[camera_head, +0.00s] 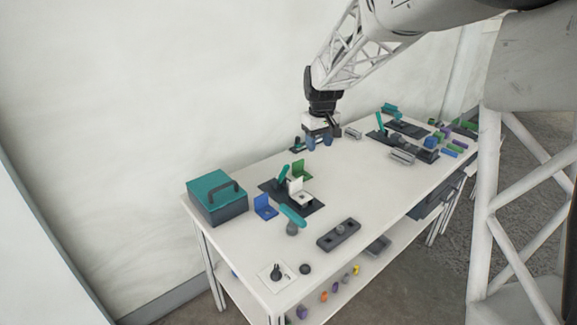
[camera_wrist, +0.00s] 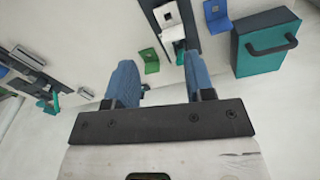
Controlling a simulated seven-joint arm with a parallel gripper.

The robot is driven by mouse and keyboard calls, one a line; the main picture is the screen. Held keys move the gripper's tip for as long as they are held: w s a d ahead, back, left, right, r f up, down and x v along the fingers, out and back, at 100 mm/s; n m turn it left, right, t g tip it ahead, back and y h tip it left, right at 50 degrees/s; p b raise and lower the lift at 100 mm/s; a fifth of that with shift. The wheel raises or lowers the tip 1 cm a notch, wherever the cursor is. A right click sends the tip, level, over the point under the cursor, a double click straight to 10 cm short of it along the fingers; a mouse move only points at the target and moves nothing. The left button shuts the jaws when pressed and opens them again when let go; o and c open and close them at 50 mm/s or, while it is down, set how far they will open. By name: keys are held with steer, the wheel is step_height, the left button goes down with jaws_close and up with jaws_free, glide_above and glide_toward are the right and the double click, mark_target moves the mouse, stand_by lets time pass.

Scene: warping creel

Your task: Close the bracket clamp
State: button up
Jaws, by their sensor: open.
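A clamp fixture on a dark base plate (camera_head: 268,187) stands on the near half of the table, with a white bracket (camera_head: 301,197) on it. Its teal handle (camera_head: 283,174) stands up at a tilt. In the wrist view the white bracket (camera_wrist: 171,32) and part of the dark plate show at the top; a finger partly hides the clamp. A second dark fixture with a raised teal handle (camera_head: 380,122) stands at the far right. My gripper (camera_head: 320,140) is open and empty above the back edge of the table, apart from both fixtures. Its blue fingers (camera_wrist: 160,82) are spread.
A teal-lidded box (camera_head: 217,198) stands at the left corner. A blue bracket (camera_head: 264,207) and a green bracket (camera_head: 302,169) flank the near fixture. The table middle is clear.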

mark_target(286, 173)
steer(key=w+a+f+n, duration=0.1)
steer(key=w+a+f, duration=0.2)
steer(key=w+f, duration=0.1)
steer(key=w+a+f, duration=0.4)
steer(key=w, duration=0.1)
steer(key=w+a+f+n, duration=0.1)
steer(key=w+a+f, duration=0.3)
steer(key=shift+w+n+g, duration=0.15)
steer(key=shift+n+g, duration=0.15)
steer(key=shift+g, duration=0.1)
steer(key=shift+f, duration=0.1)
steer(key=shift+f, duration=3.75)
steer(key=shift+c, duration=0.2)
jaws_close()
